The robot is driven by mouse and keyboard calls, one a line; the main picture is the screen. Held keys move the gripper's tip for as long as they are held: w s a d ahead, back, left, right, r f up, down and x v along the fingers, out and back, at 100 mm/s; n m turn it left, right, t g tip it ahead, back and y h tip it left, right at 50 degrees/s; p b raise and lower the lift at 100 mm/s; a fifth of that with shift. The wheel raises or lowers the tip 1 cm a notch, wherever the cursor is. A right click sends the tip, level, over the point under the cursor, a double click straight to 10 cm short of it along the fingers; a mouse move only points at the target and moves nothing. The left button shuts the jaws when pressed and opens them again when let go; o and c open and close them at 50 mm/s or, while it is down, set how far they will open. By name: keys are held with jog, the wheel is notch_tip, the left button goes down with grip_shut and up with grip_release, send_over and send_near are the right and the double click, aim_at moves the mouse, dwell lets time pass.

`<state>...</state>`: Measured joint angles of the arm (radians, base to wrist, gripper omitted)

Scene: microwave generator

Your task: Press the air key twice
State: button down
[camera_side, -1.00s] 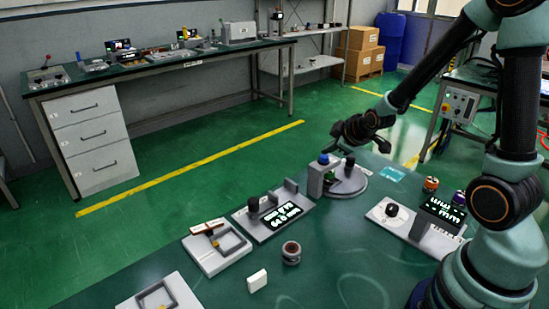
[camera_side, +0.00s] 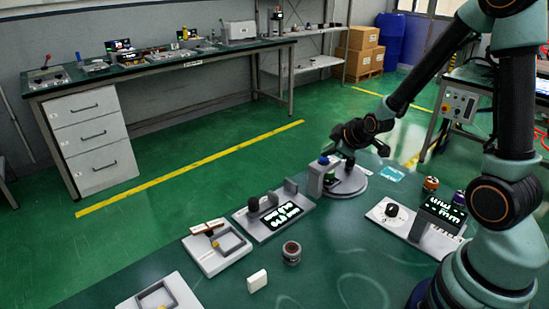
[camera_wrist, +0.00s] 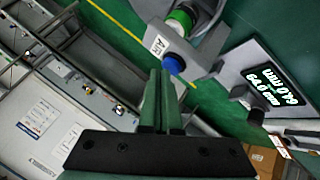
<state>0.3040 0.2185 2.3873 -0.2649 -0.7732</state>
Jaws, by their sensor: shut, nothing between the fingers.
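The air key is a blue round cap (camera_wrist: 174,64) beside a white AIR label (camera_wrist: 158,45) in the wrist view. In the side view the blue cap (camera_side: 323,159) sits on top of a grey block (camera_side: 315,180) at the edge of a round grey base. My gripper (camera_side: 331,150) is right above and beside the cap, pointing down. In the wrist view the two fingers of my gripper (camera_wrist: 163,72) are together and empty, their tips right at the cap's edge. I cannot tell whether they touch it.
A green knob (camera_wrist: 180,22) stands close to the blue cap on the same unit. A device with a lit display (camera_side: 282,215) is to the left, and a dial unit with another display (camera_side: 443,208) to the right. A small dark-topped cylinder (camera_side: 291,253) and a white block (camera_side: 257,281) lie in front.

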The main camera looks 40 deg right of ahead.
aim_at(327, 164)
dwell(0.5)
jog(key=shift+r, duration=0.85)
notch_tip(327, 164, up, 5)
jog(key=shift+r, duration=0.1)
dwell(0.7)
jog(key=s+a+r+m+g+y, duration=0.1)
jog(key=s+a+r+m, duration=0.1)
jog(key=s+a, duration=0.4)
jog(key=s+a+r+m+g+y, duration=0.1)
jog(key=s+a+r+m+g, duration=0.1)
jog(key=s+a, duration=0.5)
notch_tip(327, 164, up, 3)
jog(key=shift+s+a+f+m+y, duration=0.2)
jog(key=shift+s+m+y, duration=0.1)
jog(key=shift+s+m, duration=0.4)
